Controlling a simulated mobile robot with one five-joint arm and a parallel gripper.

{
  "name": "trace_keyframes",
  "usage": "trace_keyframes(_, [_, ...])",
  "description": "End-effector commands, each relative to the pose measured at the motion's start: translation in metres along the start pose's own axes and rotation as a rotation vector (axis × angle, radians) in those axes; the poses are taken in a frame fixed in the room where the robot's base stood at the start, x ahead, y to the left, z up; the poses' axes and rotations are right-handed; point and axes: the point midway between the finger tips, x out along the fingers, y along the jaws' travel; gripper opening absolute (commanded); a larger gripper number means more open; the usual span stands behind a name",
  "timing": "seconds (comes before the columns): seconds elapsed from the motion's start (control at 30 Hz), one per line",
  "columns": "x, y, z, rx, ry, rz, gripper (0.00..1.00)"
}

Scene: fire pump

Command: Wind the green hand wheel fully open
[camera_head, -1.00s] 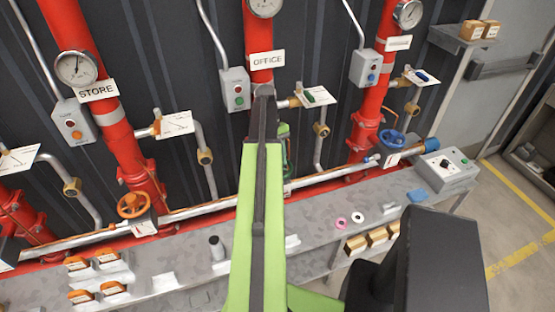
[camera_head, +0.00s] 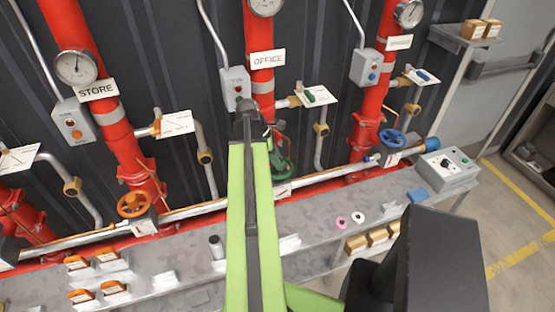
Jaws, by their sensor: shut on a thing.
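The green hand wheel (camera_head: 283,166) is on the middle red pipe, below the OFFICE sign (camera_head: 268,59). My raised arm covers its left part, so only its right side shows. My lime-green arm rises from the bottom centre to a dark joint beside the OFFICE pipe. My gripper is hidden behind the arm, and its fingers and any contact with the wheel cannot be seen.
An orange hand wheel (camera_head: 133,204) is on the STORE pipe at left, and a blue one (camera_head: 392,138) on the right pipe. A grey bench (camera_head: 330,215) runs below with small items. A control box (camera_head: 447,168) stands at its right end.

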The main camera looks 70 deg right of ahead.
Motion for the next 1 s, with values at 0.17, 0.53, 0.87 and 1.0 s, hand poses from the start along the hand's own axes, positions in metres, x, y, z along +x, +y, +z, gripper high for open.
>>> trace_keyframes(0.17, [-0.0002, -0.0006, -0.0005, -0.004, 0.002, -0.004, 0.0])
trace_keyframes(0.53, [0.0005, -0.0062, 0.0009, -0.506, 0.002, 0.209, 0.0])
trace_keyframes(0.87, [0.0002, -0.0022, -0.0003, -0.65, 0.003, 0.266, 0.0])
trace_keyframes(1.0, [0.0003, -0.0021, -0.0002, -0.649, 0.003, 0.265, 0.48])
